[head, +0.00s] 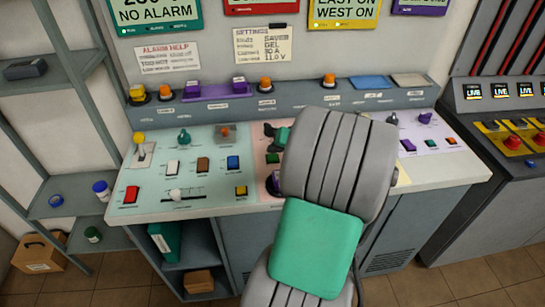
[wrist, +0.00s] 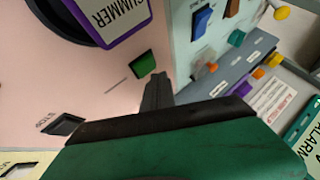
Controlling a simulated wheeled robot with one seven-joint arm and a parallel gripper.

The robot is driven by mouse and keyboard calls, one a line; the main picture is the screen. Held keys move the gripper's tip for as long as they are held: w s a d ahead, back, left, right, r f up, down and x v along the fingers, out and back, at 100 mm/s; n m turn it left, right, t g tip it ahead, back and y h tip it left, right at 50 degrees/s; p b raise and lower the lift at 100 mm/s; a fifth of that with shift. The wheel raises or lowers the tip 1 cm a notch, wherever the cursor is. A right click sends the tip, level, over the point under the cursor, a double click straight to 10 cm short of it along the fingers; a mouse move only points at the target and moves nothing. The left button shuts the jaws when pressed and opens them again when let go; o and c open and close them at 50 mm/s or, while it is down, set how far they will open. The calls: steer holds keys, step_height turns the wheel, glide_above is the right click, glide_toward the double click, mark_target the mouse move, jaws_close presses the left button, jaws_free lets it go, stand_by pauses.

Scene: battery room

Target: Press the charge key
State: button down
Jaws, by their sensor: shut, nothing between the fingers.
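No key's label reads clearly as charge. A green key (wrist: 146,65) sits on the pink panel in the wrist view, and I see no readable label on it. My gripper (wrist: 157,82) is shut and empty, its dark fingertips just beside and below the green key in that picture. I cannot tell whether they touch the panel. A dark key (wrist: 62,125) marked STOP lies at the lower left. In the head view my grey and green arm covers most of the pink panel (head: 262,158), hiding its keys.
The mint panel (head: 205,145) holds red, white, brown, blue and yellow keys. A raised ledge (head: 190,107) with orange knobs runs behind. Shelves (head: 50,205) stand left, another console (head: 500,125) right.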

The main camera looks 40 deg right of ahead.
mark_target(275, 159)
steer(key=shift+f+b, duration=0.3)
steer(key=shift+f, duration=0.15)
steer(key=shift+f+b, duration=0.35)
steer(key=shift+f, duration=0.15)
stand_by(0.9)
steer(key=shift+r+p, duration=0.65)
steer(key=shift+r, duration=0.25)
steer(key=shift+r, duration=0.1)
step_height(275, 159, up, 5)
steer(key=p, duration=0.4)
stand_by(0.3)
